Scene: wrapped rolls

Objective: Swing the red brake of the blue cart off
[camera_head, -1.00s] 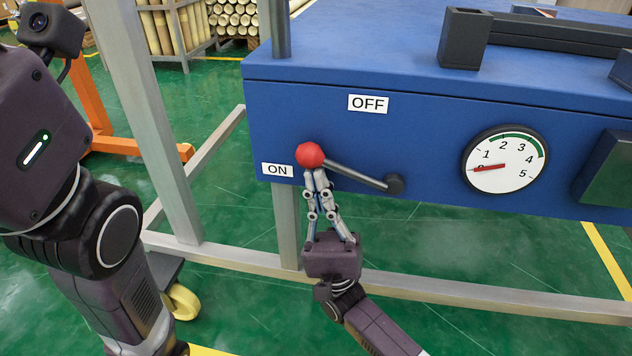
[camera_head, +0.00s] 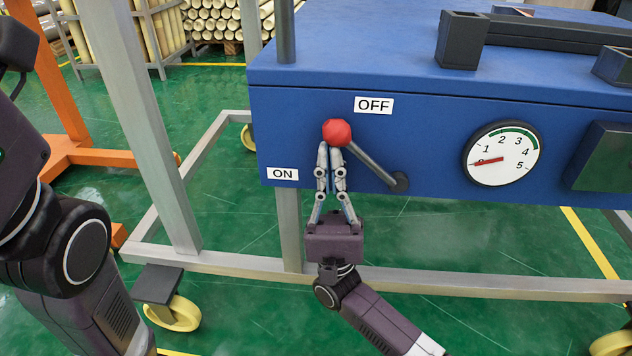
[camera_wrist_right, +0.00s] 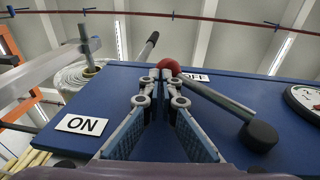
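The blue cart (camera_head: 430,165) carries a brake lever with a red ball knob (camera_head: 337,132) and a grey rod running down right to a dark pivot (camera_head: 400,181). The knob sits between the ON label (camera_head: 283,174) and the OFF label (camera_head: 374,105), with the lever tilted up to the left. My right gripper (camera_head: 331,150) comes from below with its fingertips together at the knob. In the right wrist view the fingertips meet at the red knob (camera_wrist_right: 169,67), shut on it. My left arm shows at the left edge; its fingers are out of view.
A gauge (camera_head: 502,154) with its red needle near zero is right of the lever. Metal posts and rails (camera_head: 165,130) stand around the cart, with yellow-wheeled casters (camera_head: 173,313) below. An orange frame (camera_head: 65,100) and stacked rolls (camera_head: 215,18) are behind.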

